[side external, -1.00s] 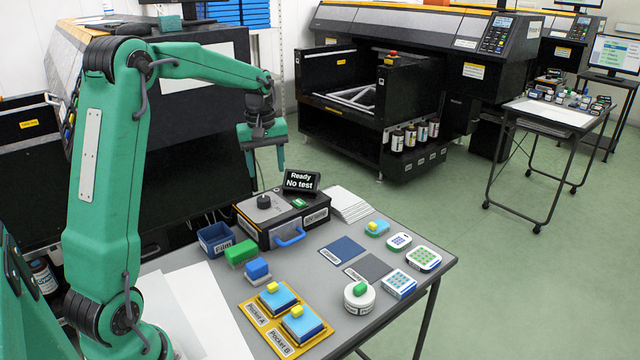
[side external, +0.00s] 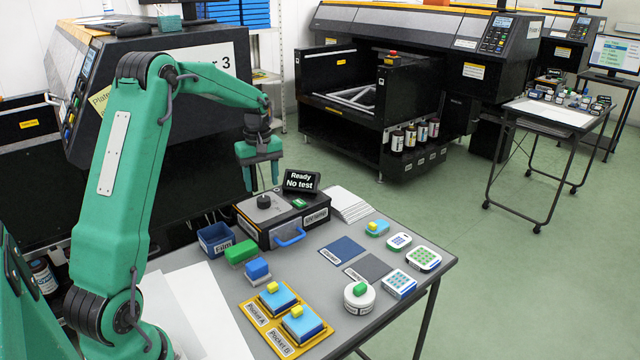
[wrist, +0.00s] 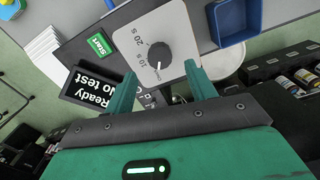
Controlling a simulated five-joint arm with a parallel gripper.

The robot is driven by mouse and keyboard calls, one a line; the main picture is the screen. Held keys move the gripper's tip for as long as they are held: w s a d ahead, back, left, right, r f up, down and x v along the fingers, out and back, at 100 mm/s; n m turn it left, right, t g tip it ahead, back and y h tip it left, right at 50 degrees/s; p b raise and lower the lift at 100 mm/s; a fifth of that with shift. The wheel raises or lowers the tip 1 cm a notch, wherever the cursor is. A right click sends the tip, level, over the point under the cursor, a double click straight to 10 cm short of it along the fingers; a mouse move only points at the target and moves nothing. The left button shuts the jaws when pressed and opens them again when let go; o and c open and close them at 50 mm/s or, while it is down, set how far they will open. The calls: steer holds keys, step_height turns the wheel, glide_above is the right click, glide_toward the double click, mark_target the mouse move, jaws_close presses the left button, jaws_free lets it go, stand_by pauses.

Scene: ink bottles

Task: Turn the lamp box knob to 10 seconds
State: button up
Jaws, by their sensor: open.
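The black lamp box (side external: 283,232) stands at the table's back left, with a pale dial plate on top. Its dark round knob (side external: 263,201) also shows in the wrist view (wrist: 160,55), where the plate reads 10 s and 20 s. A light mark on the knob appears to point toward my gripper's side of the dial, not at 10 s or 20 s. My gripper (side external: 263,184) is open and empty, above the knob and apart from it. In the wrist view, the knob lies beyond and between the two fingertips (wrist: 160,78). The display (side external: 301,181) reads "Ready No test".
A green Start button (wrist: 99,44) is on the box, beside the display. A blue handle (side external: 290,236) is on its front. A blue Film bin (side external: 215,240) and a green block (side external: 241,252) stand left; a paper stack (side external: 349,204) lies right.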

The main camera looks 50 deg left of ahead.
mark_target(264, 198)
steer(key=shift+f, duration=2.5)
steer(key=c, duration=1)
steer(key=shift+m, duration=0.5)
steer(key=m, duration=1)
steer(key=shift+r+m, duration=0.1)
steer(key=shift+m, duration=0.3)
